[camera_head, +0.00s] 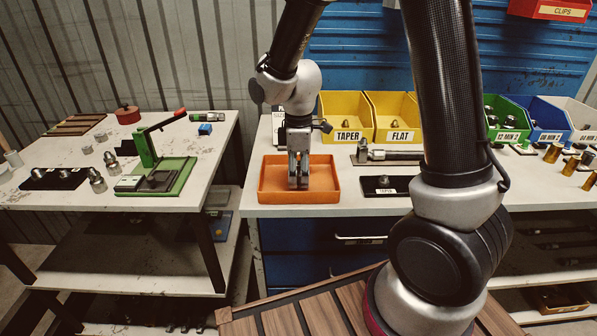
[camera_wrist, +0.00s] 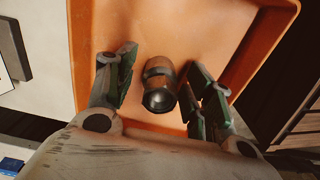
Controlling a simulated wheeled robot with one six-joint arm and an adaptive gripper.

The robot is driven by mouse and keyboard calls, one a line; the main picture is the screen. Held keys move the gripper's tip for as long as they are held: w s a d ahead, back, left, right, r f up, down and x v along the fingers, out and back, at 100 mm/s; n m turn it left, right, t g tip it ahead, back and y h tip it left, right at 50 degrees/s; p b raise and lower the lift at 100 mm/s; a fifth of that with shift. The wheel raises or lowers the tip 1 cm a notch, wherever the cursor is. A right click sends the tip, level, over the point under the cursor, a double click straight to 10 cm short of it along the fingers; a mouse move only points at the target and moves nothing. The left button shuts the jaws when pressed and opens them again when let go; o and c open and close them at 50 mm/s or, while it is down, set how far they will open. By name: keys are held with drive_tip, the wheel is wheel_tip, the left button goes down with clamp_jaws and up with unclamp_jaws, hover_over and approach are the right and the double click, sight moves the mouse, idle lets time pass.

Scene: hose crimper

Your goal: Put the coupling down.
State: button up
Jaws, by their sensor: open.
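The coupling (camera_wrist: 159,86) is a short metal cylinder with a dark open end. In the wrist view it lies on the floor of the orange tray (camera_wrist: 200,20), between the two fingers of my gripper (camera_wrist: 163,82). A gap shows on each side of it, so the fingers are apart and not closed on it. In the head view my gripper (camera_head: 299,180) points down into the orange tray (camera_head: 330,196), and the coupling cannot be made out there.
Yellow bins marked TAPER (camera_head: 346,118) and FLAT (camera_head: 398,118) stand behind the tray. A metal tool (camera_head: 385,155) and a black TAPER plate (camera_head: 386,188) lie to its right. A left table (camera_head: 110,190) holds a green crimper (camera_head: 157,180) and several fittings.

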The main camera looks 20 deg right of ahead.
sight(298, 163)
wheel_tip(298, 163, up, 12)
drive_tip(key=shift+f, duration=0.25)
drive_tip(key=shift+r, duration=0.4)
drive_tip(key=shift+d+r, duration=0.15)
drive_tip(key=s+d+r+m+t, duration=0.2)
drive_tip(key=s+d+r+m, duration=0.1)
drive_tip(key=s+d+m, duration=0.4)
drive_tip(key=s+d+r+m+t, duration=0.2)
drive_tip(key=s+d+r+m, duration=0.2)
drive_tip(key=s+d+m, duration=0.3)
drive_tip(key=s, duration=0.5)
drive_tip(key=shift+s+d+r, duration=0.2)
drive_tip(key=shift+d+r, duration=0.05)
drive_tip(key=shift+r, duration=0.05)
